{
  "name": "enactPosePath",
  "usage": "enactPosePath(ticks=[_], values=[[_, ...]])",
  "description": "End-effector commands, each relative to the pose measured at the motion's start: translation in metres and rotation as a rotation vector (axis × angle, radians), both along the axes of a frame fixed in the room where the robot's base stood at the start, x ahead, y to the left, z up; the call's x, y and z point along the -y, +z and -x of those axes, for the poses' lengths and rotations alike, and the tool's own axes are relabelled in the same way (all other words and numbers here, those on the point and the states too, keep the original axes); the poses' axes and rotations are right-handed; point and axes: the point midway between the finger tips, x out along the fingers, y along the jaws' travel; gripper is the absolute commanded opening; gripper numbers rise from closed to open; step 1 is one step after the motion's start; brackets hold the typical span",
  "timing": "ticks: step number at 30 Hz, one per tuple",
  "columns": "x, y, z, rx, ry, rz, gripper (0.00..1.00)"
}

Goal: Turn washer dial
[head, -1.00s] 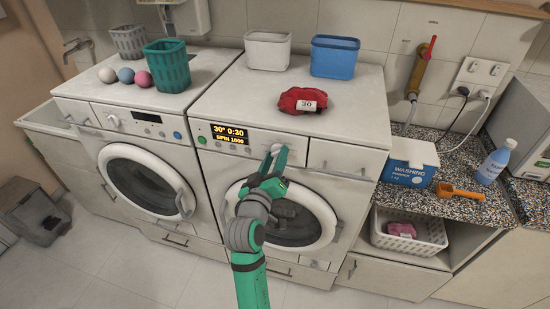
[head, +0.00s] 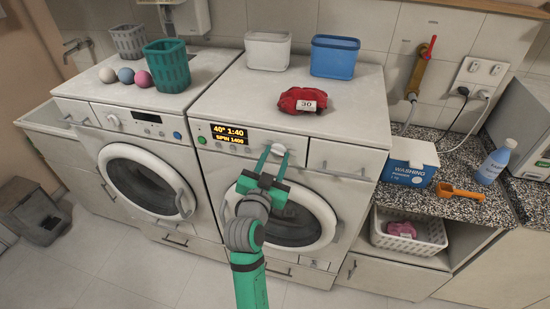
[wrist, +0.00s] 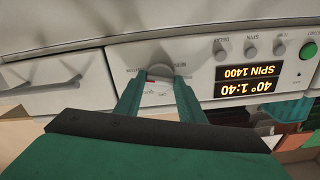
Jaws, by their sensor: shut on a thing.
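The washer dial (head: 278,149) is a white round knob on the front panel of the right-hand washer (head: 213,108). My gripper (head: 275,156) reaches up to it from below, with one green finger on each side, shut on the knob. In the wrist view the dial (wrist: 160,73) sits between the two fingertips (wrist: 158,84), which partly hide its sides. The washer's display (head: 230,134) reads 40° 1:40 and SPIN 1400 in the wrist view.
A red cloth bundle tagged 30 (head: 303,100), a white bin (head: 268,51) and a blue bin (head: 335,56) stand on this washer. A second washer (head: 85,92) adjoins at left. A washing powder box (head: 408,166) and orange scoop (head: 461,192) are on the right counter.

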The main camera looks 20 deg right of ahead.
Motion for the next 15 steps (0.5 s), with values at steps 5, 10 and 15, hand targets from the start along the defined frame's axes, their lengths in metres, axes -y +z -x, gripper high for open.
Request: enactPosePath(ticks=[5, 10, 15], values=[[-0.0033, 0.0014, -0.0011, 0.072, 0.006, -0.101, 0.13], [-0.0031, 0.0014, -0.0011, 0.118, 0.006, -0.17, 0.13], [-0.0026, 0.0013, -0.0008, 0.146, 0.005, -0.212, 0.13]])
